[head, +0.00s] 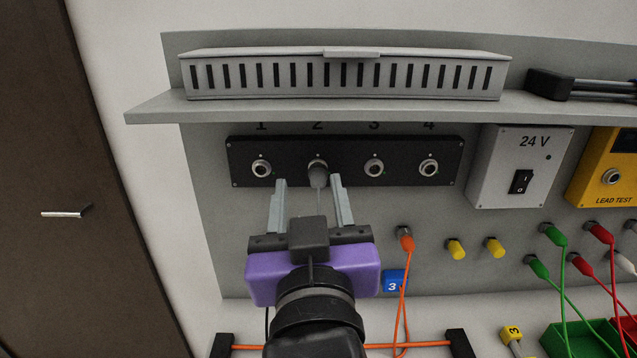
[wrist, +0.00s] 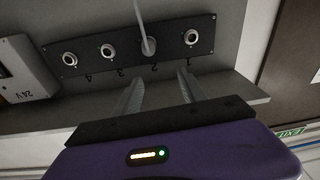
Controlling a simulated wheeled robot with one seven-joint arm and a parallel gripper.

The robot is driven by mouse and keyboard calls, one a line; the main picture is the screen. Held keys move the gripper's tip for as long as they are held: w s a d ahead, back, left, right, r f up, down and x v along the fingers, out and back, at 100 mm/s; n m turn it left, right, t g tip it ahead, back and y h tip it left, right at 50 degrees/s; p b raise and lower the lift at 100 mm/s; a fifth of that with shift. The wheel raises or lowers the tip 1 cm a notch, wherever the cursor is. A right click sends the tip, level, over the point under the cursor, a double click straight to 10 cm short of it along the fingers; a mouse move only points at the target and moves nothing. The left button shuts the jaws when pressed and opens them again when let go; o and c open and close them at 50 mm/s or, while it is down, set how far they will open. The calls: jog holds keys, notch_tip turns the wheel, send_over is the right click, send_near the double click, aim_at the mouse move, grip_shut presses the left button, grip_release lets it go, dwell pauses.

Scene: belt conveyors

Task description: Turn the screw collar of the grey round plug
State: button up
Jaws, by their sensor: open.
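The grey round plug (head: 318,175) sits at socket 2 of the black socket panel (head: 345,174). It also shows in the wrist view (wrist: 148,46), with its pale cable running away from it. Its collar is too small to tell apart from its body. My gripper (head: 309,184) is open and empty, with its two fingers apart below and to either side of the plug in the head view. In the wrist view the fingertips (wrist: 160,78) stop short of the panel, and neither touches the plug.
Sockets 1, 3 and 4 (head: 428,168) are empty. A grey shelf (head: 150,106) with a slotted duct (head: 345,76) juts out above. A 24 V box (head: 519,168) and yellow lead tester (head: 606,170) stand right. An orange plug (head: 406,240) with its lead is right of my gripper.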

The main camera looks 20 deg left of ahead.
aim_at(319, 187)
jog(key=f, duration=0.2)
jog(key=w+h, duration=0.1)
jog(key=shift+d+f+m+g, duration=0.4)
jog(key=p+x, duration=0.1)
jog(key=x, duration=0.6)
jog(key=shift+w, duration=0.2)
jog(key=shift+c, duration=0.4)
grip_shut()
